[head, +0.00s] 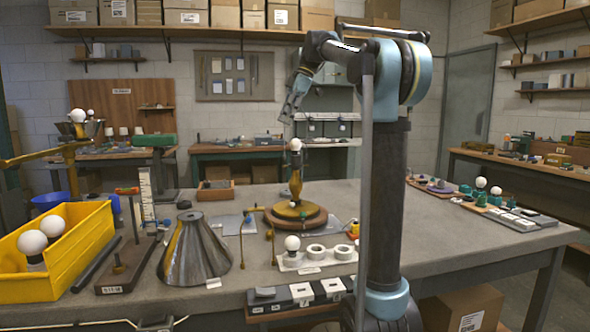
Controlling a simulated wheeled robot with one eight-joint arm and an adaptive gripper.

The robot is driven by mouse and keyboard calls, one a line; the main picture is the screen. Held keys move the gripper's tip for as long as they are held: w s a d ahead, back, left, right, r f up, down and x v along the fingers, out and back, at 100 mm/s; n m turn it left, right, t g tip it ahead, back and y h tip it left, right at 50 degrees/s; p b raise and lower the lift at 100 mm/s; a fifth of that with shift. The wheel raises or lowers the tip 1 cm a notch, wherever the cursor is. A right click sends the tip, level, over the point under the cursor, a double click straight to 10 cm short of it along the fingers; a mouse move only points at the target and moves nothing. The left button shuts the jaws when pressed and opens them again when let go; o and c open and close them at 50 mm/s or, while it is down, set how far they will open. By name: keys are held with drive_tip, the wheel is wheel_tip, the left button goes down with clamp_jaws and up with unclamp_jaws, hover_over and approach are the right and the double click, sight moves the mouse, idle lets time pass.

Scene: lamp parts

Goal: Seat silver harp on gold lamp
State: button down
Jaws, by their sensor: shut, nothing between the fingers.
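The gold lamp (294,184) stands upright on a round wooden turntable (268,216) in the middle of the table, with a white bulb (295,145) at its top. I cannot make out a silver harp for sure; no harp loop shows clearly around the bulb at this size. My gripper (286,116) is raised above the lamp, pointing down and a little left, apart from the bulb. Its fingers are together and empty.
A dark cone-shaped shade (193,250) stands left of the lamp. A yellow bin (76,258) with bulbs is at the far left. A white holder (315,262) with a bulb and rings stands in front.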

drive_tip(key=shift+f, duration=1.2)
idle(2.2)
drive_tip(key=c, duration=1.7)
unclamp_jaws()
